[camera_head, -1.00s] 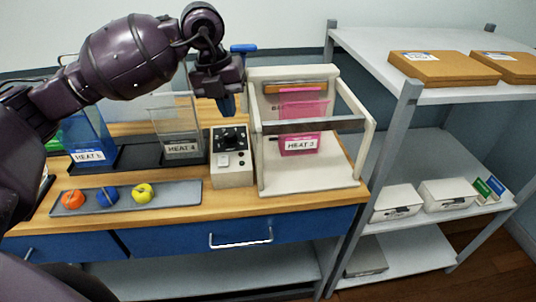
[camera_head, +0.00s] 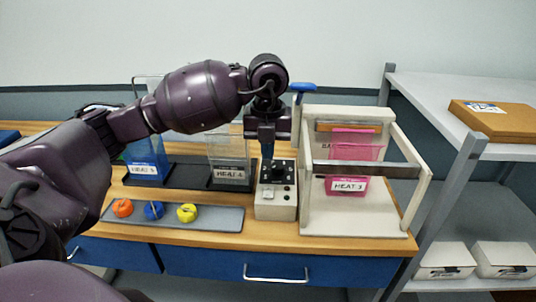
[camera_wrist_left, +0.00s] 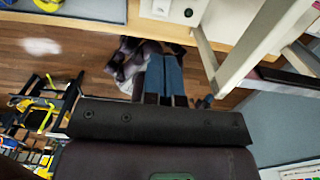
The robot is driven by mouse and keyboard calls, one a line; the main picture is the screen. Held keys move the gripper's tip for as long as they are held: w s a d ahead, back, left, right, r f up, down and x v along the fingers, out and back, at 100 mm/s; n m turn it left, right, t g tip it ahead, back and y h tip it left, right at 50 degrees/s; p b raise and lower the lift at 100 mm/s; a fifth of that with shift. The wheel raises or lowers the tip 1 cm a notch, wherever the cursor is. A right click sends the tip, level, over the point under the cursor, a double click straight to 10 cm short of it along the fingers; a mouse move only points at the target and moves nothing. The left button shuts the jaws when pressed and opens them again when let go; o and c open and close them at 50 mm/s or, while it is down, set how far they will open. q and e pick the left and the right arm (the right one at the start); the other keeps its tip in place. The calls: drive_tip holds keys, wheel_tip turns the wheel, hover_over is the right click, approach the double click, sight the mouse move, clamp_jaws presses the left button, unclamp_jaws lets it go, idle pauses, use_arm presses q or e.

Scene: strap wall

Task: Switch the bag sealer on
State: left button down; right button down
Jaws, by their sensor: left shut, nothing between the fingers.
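The bag sealer (camera_head: 306,225) is a white frame on the bench with a grey crossbar and a blue-topped handle (camera_head: 302,88). A pink bag marked HEAT 3 (camera_head: 349,186) is in it, behind the crossbar. A pale control box (camera_head: 264,212) with a dark top panel, knob and small switches stands at its left. Its pale face also shows at the top of the left wrist view (camera_wrist_left: 175,10). My left gripper (camera_head: 267,150) is shut and empty, pointing down close over the back of the panel; contact cannot be told. The switch's state is unclear. My right gripper is not in view.
A blue bag marked HEAT 5 (camera_head: 147,158) and a clear bag marked HEAT 4 (camera_head: 230,174) stand in a dark rack left of the box. A grey tray (camera_head: 222,218) holds orange, blue and yellow pieces. Shelving (camera_head: 461,180) stands at the right.

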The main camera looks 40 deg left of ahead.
sight(267, 195)
use_arm(q)
wheel_tip(267, 195, down, 12)
drive_tip(key=shift+w+r, duration=0.1)
drive_tip(key=shift+r, duration=0.05)
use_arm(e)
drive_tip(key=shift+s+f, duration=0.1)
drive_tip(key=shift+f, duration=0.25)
use_arm(q)
drive_tip(key=shift+a+b, duration=0.2)
drive_tip(key=shift+b, duration=0.1)
